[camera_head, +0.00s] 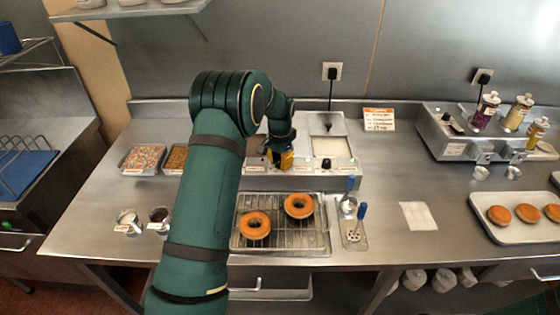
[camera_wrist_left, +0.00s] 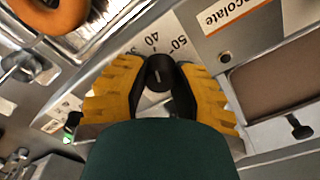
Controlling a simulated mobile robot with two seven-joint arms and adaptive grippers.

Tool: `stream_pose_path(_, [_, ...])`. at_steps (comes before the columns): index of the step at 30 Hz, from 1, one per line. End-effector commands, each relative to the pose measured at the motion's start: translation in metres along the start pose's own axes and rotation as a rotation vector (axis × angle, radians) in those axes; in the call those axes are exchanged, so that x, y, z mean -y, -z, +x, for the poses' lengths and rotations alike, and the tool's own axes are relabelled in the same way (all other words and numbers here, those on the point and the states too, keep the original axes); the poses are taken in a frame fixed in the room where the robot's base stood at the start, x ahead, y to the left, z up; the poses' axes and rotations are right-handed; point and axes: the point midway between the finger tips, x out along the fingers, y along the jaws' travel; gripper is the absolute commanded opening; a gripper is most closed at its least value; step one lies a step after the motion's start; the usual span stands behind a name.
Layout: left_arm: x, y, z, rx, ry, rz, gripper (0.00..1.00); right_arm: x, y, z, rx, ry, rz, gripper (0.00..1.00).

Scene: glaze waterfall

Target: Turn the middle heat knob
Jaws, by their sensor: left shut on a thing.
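My left gripper (camera_head: 280,158) is at the front panel of the glaze warmer (camera_head: 312,178). In the left wrist view, its two yellow fingers (camera_wrist_left: 160,85) are shut on a black round heat knob (camera_wrist_left: 160,72), one finger on each side. The dial marks 40 and 50 show just beyond the knob. A label ending in "colate" (camera_wrist_left: 232,12) sits beside the dial. In the head view the gripper and arm hide this knob.
A wire rack (camera_head: 280,237) with two glazed doughnuts stands in front of the warmer. Topping trays (camera_head: 143,158) lie to the left. A tray of doughnuts (camera_head: 520,232) is at the right. The counter around the white napkin (camera_head: 419,216) is clear.

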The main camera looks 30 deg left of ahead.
Motion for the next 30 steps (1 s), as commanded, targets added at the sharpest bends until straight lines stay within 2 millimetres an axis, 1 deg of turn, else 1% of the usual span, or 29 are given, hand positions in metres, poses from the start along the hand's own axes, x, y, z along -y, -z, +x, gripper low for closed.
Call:
stream_pose_path(5, [-0.0001,-0.0001,0.0003,0.001,0.0,-0.038,0.0,0.0001,0.0,-0.0003,0.0,0.0,0.0,0.47])
stream_pose_path(11, [0.0,-0.0003,0.0004,0.001,0.001,-0.149,0.0,0.0004,0.0002,-0.0012,0.0,0.0,0.0,0.47])
stream_pose_path(30, [-0.0002,-0.0004,0.0003,0.002,0.001,-0.741,0.0,0.0025,0.0009,-0.0075,0.0,0.001,0.0,0.47])
